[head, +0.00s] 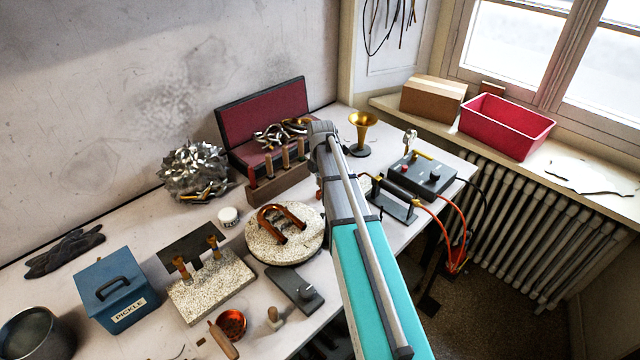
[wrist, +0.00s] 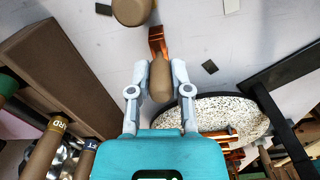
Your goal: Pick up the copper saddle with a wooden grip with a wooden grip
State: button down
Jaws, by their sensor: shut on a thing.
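In the wrist view my gripper (wrist: 160,82) is shut on a wooden grip (wrist: 160,80), with one finger on each side. A copper piece (wrist: 157,42) shows just beyond the grip's far end and appears joined to it; this looks like the copper saddle. Whether it still touches the bench cannot be told. In the head view my arm hides the gripper and the held piece.
A speckled round board (head: 264,248) bearing a bent copper tube (head: 290,217) lies left of my arm. A wooden tool rack (head: 282,186) stands close behind. The front of the bench is crowded.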

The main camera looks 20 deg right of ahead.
jog(key=shift+r+p, duration=1.45)
jog(key=shift+r, duration=0.05)
jog(key=s+d+r+p, duration=0.1)
jog(key=s+r+p, duration=0.8)
jog(key=s, duration=0.5)
jog(key=shift+d+r+p, duration=0.4)
jog(key=shift+w+f+b, duration=0.1)
jog(key=shift+f+b, duration=0.25)
jog(key=shift+b, duration=0.05)
jog(key=shift+w+a, duration=0.1)
jog(key=shift+a, duration=0.05)
